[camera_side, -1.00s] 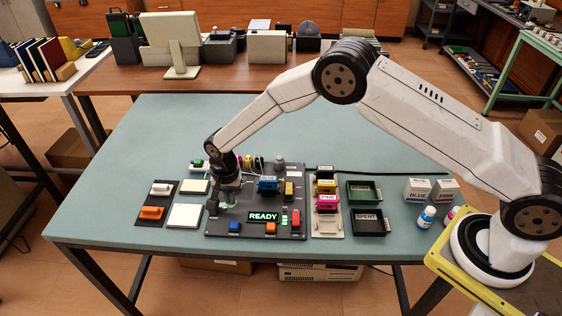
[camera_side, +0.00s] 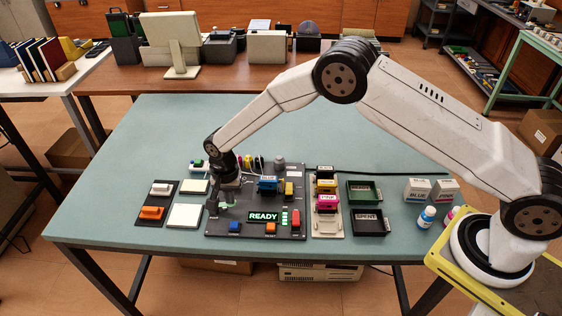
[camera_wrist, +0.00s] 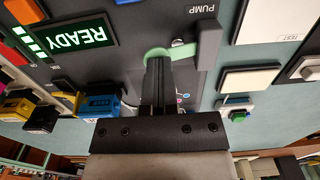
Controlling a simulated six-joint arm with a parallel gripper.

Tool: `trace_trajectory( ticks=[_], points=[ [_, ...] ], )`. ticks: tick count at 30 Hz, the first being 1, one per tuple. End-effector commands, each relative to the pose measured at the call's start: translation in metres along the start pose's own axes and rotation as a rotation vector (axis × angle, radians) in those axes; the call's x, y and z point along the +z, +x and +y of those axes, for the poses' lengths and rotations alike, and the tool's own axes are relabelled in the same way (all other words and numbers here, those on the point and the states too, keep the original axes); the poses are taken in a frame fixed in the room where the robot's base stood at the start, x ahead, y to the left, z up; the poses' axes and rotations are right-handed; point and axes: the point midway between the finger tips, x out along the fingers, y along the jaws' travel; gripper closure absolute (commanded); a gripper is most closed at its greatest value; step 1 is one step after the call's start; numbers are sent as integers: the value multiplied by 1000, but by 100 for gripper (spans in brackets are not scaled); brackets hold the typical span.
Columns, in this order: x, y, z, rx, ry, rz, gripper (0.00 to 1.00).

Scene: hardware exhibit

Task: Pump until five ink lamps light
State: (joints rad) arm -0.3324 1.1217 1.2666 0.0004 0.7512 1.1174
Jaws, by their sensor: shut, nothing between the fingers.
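The dark control panel (camera_side: 250,203) lies on the bench with a lit green READY screen (camera_side: 263,217). The dark pump lever (camera_wrist: 209,45) sits beside the PUMP label. A green piece (camera_wrist: 183,53) reaches from it to my fingers. My gripper (camera_wrist: 158,62) is shut and empty, its fingertips at the green piece. I cannot tell whether they touch it. My arm partly hides this area in the side view.
Blue (camera_side: 235,227) and orange (camera_side: 271,229) buttons and a red block (camera_side: 296,217) are on the panel. Cartridges (camera_side: 327,203) stand to its right, beside green (camera_side: 352,193) and black trays (camera_side: 386,228). Pale pads (camera_side: 185,216) lie left.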

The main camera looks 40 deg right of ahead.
Motion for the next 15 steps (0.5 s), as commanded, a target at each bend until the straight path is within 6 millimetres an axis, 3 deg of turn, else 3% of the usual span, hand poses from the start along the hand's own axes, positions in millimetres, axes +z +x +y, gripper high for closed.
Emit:
trace_trajectory(
  ticks=[15],
  points=[
    [0, -22, 0, 1, 0, 0, 100]
  ],
)
